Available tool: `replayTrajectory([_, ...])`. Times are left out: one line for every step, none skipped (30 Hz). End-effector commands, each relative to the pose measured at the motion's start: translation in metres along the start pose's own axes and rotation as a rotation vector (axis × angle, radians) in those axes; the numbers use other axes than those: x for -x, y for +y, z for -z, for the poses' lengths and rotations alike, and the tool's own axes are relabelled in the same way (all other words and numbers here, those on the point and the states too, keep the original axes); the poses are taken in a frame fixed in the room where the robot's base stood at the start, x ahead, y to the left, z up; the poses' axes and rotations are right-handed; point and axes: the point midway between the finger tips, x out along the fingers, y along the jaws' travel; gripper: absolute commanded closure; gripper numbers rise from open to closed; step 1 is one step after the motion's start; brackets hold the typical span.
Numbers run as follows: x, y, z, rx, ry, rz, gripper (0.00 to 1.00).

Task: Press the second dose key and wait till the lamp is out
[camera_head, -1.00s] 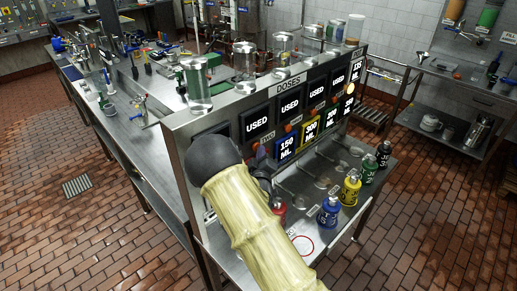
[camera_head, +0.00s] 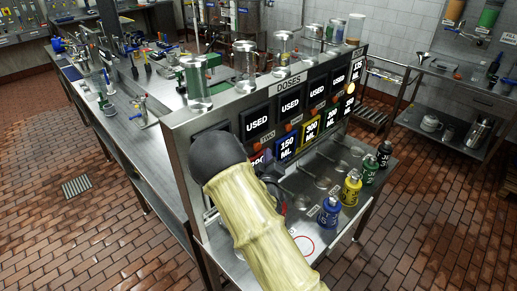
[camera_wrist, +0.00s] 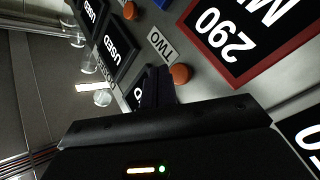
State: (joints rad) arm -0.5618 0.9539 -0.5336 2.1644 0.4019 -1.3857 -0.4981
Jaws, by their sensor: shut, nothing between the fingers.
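The second dose key is the orange knob (camera_wrist: 180,73) beside the TWO label (camera_wrist: 160,45) in the wrist view. The red-framed panel (camera_wrist: 250,38) near it reads 290 ML. My gripper (camera_wrist: 158,88) is shut and empty, its dark fingertips just beside this key; I cannot tell if they touch it. In the head view my gripper (camera_head: 270,185) is dark and partly hidden by my arm, low in front of the panel. A round cream lamp (camera_head: 350,88) glows at the far right of the panel; no other lamp is clear.
Another orange key (camera_wrist: 130,10) sits farther along the panel. USED screens (camera_head: 257,121) line the row under the DOSES sign. Blue (camera_head: 329,212), yellow (camera_head: 351,187) and green (camera_head: 370,168) bottles stand on the shelf in front. Glass jars stand on top.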

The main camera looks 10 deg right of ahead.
Motion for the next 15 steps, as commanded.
replayTrajectory([0.003,0.002,-0.003,0.000,-0.001,-0.001,1.00])
replayTrajectory([0.005,0.003,-0.005,0.000,-0.002,-0.001,1.00])
replayTrajectory([0.007,0.004,-0.006,0.001,-0.003,0.000,1.00])
replayTrajectory([0.009,0.005,-0.007,0.001,-0.002,0.000,1.00])
replayTrajectory([0.011,0.007,-0.009,0.001,-0.001,0.000,1.00])
replayTrajectory([0.013,0.008,-0.010,0.001,-0.001,0.000,1.00])
replayTrajectory([0.015,0.010,-0.012,0.001,-0.002,0.000,1.00])
replayTrajectory([0.016,0.011,-0.013,0.001,-0.002,0.000,1.00])
replayTrajectory([0.018,0.013,-0.014,0.001,-0.001,-0.001,1.00])
replayTrajectory([0.020,0.014,-0.016,0.001,-0.001,-0.001,1.00])
replayTrajectory([0.022,0.015,-0.017,0.000,-0.001,-0.001,1.00])
replayTrajectory([0.024,0.017,-0.018,0.000,-0.001,-0.001,1.00])
replayTrajectory([0.025,0.018,-0.019,0.001,-0.001,0.000,1.00])
replayTrajectory([0.026,0.018,-0.019,0.001,-0.001,0.000,1.00])
replayTrajectory([0.027,0.019,-0.020,0.001,-0.001,0.001,1.00])
